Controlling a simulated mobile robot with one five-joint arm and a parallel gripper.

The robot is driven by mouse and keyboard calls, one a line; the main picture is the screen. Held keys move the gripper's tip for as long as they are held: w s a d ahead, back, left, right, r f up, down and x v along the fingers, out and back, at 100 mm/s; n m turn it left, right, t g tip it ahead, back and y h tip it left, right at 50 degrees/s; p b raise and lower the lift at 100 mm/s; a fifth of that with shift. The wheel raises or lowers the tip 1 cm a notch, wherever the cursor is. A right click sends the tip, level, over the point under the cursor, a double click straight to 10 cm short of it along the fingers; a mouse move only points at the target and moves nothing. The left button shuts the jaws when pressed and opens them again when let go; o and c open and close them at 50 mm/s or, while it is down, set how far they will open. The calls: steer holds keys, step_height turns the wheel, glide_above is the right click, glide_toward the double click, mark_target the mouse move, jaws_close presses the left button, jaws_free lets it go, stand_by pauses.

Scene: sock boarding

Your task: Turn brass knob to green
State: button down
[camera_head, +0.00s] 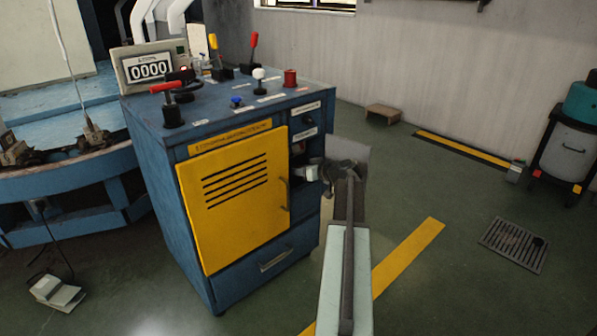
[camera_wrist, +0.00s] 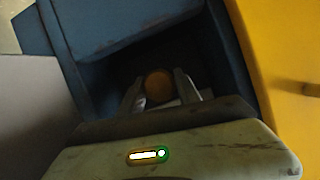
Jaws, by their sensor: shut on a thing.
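The brass knob (camera_wrist: 158,87) shows in the wrist view as a round, dull orange-brown shape inside a dark recess of the blue cabinet. My gripper (camera_wrist: 160,92) has one finger on each side of it and is shut on it. In the head view my gripper (camera_head: 316,171) reaches into the recess at the right of the cabinet's front, and the knob is hidden there. I cannot make out a green mark by the knob or which way the knob is turned.
The blue cabinet (camera_head: 325,98) has a yellow door (camera_head: 237,226) with a handle, just left of my gripper. Levers, buttons and a counter reading 0000 (camera_head: 149,69) stand on its top. A drawer (camera_head: 265,270) lies below. The floor to the right is mostly clear, with a grate (camera_head: 514,246).

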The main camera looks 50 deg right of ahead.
steer(key=shift+m+y+b, duration=0.35)
steer(key=shift+m+y, duration=0.35)
steer(key=shift+m, duration=0.3)
steer(key=c, duration=0.9)
jaws_free()
steer(key=shift+o, duration=0.2)
steer(key=p+v, duration=0.2)
steer(key=v, duration=0.6)
steer(key=shift+f+p, duration=0.2)
steer(key=shift+p, duration=0.1)
